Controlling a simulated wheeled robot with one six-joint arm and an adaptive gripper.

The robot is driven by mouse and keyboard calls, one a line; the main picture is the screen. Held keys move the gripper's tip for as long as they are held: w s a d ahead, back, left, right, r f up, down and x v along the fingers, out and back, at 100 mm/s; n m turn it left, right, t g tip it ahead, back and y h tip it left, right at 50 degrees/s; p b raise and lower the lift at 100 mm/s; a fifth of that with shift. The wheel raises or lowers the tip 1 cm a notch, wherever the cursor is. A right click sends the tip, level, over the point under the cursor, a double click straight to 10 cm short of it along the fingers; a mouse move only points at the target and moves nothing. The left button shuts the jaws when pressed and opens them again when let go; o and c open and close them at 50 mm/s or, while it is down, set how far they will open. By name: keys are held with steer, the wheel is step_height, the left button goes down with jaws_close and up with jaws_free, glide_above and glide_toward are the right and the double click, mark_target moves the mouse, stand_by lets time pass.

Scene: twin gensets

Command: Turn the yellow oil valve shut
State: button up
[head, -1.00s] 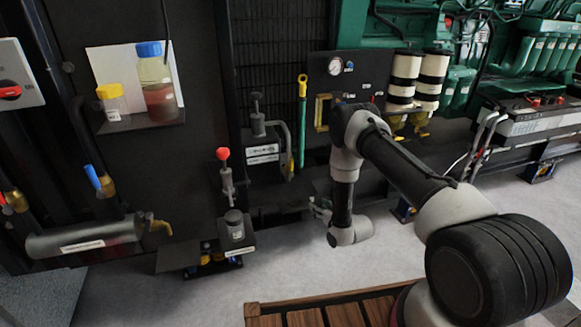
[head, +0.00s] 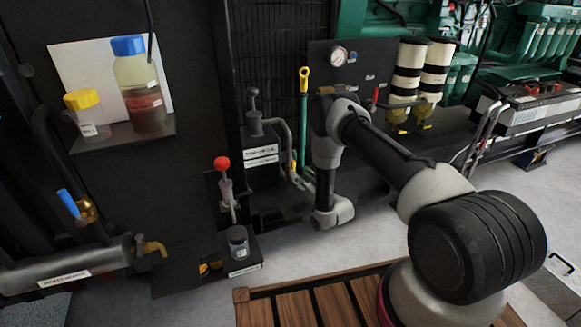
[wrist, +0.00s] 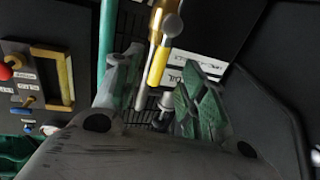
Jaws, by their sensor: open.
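The yellow oil valve shows as a yellow lever (wrist: 158,62) beside a grey pipe at the top middle of the wrist view. In the head view a small yellow part (head: 291,163), apparently the same lever, shows by the grey curved pipe, partly hidden. My gripper (head: 298,181) is close to it, just below. In the wrist view my gripper (wrist: 157,88) is open, with the lever seen ahead between its two fingers. Nothing is held. I cannot tell whether a finger touches the lever.
A green tube with a yellow handle (head: 304,80) stands right beside my gripper. A red-knobbed hand pump (head: 222,165) is to the left. A shelf with bottles (head: 142,90) is further left. A yellow-framed panel (wrist: 50,78) shows in the wrist view.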

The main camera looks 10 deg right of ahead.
mark_target(293, 168)
steer(key=x, duration=0.6)
steer(key=shift+w, duration=0.15)
jaws_close()
